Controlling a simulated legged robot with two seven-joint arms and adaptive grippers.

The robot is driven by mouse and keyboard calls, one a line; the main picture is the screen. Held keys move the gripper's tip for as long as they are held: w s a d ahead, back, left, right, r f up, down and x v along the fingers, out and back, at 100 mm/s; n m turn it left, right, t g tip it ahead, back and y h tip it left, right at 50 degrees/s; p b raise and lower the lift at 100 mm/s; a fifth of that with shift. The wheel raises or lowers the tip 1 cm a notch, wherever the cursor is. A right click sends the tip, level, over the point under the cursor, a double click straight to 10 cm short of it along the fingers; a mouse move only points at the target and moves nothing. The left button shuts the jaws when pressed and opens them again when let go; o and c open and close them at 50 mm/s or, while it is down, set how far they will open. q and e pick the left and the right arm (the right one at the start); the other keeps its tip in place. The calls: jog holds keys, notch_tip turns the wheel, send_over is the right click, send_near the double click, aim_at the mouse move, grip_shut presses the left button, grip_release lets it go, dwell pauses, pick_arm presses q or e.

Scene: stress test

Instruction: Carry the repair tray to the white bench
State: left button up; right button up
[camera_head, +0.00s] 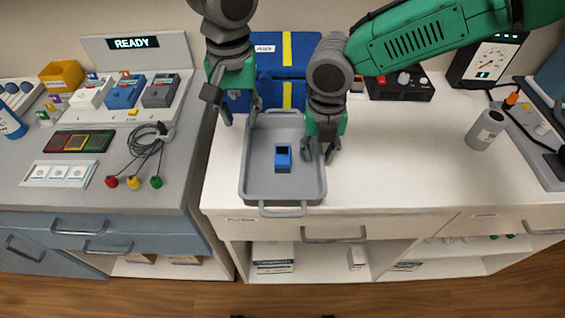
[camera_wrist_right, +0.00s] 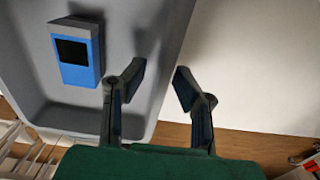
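The grey repair tray (camera_head: 262,184) rests on the white bench (camera_head: 420,165), near its left end, with a handle at its front. A small blue device with a dark screen (camera_head: 283,157) lies in it; the right wrist view also shows the device (camera_wrist_right: 76,52) and the tray (camera_wrist_right: 30,75). My left gripper (camera_head: 241,118) is open at the tray's back left edge. My right gripper (camera_head: 319,155) is open at the right wall; in the right wrist view its fingers (camera_wrist_right: 160,82) stand either side of the rim, apart from each other. Contact cannot be told.
A blue case with yellow straps (camera_head: 285,90) stands behind the tray. The grey bench (camera_head: 100,190) on the left carries modules and cables (camera_head: 148,145). A grey cylinder (camera_head: 486,129) and a gauge box (camera_head: 487,60) stand at right. The white top between is clear.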

notch_tip(320, 180, up, 12)
jog(key=shift+f, duration=0.2)
dwell(0.6)
